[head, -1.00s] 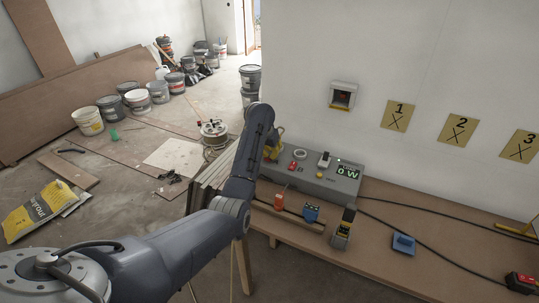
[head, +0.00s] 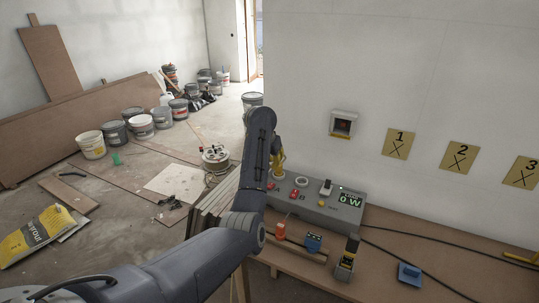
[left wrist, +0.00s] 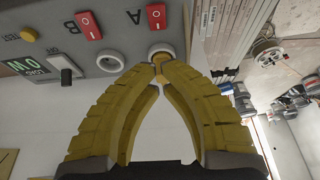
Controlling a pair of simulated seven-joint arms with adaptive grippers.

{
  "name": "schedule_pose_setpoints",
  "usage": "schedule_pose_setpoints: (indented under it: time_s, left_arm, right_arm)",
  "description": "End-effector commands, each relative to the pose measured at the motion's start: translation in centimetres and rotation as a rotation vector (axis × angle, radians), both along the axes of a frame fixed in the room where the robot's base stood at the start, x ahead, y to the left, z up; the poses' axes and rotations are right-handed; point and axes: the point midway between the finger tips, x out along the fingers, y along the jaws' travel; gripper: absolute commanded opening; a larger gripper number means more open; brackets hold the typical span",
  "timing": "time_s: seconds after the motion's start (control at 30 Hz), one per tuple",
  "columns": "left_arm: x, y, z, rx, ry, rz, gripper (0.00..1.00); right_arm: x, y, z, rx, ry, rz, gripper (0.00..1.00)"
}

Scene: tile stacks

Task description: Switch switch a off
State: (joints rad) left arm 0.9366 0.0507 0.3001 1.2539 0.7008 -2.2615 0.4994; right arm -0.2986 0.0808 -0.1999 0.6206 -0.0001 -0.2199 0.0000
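Switch A (head: 271,186) is a red rocker with white marks at the left end of the grey control box (head: 328,212); it also shows in the left wrist view (left wrist: 156,17), beside its letter A. Its on or off position is not clear to me. My left gripper (head: 279,169) is above and behind the box's left end. In the left wrist view its yellow fingers (left wrist: 159,68) meet at the tips, with nothing seen between them. The tips overlap a pale round socket just beside switch A; contact cannot be told. My right gripper is out of view.
Red switch B (head: 294,195) sits right of A. The box's display (head: 350,200) reads 0 W, with a dark-topped lever (head: 326,187) nearby. An orange item (head: 281,231) and a blue block (head: 313,243) stand in front. Cables run right across the bench.

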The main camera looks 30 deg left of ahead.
Motion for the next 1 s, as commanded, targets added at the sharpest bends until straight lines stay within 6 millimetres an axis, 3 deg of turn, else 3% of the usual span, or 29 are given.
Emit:
schedule_pose_setpoints:
  time_s: [0.2, 0.4, 1.0]
  left_arm:
    - [-0.6, -0.1, 3.2, -0.002, -0.001, 0.0, 0.0]
    - [-1.0, 0.0, 4.6, -0.001, 0.0, 0.0, 0.0]
    - [-1.2, -0.1, 5.2, -0.003, 0.027, 0.0, 0.0]
  right_arm:
    - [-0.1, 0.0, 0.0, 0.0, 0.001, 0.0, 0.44]
    - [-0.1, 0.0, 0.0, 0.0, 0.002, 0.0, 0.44]
    - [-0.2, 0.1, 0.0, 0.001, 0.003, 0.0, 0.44]
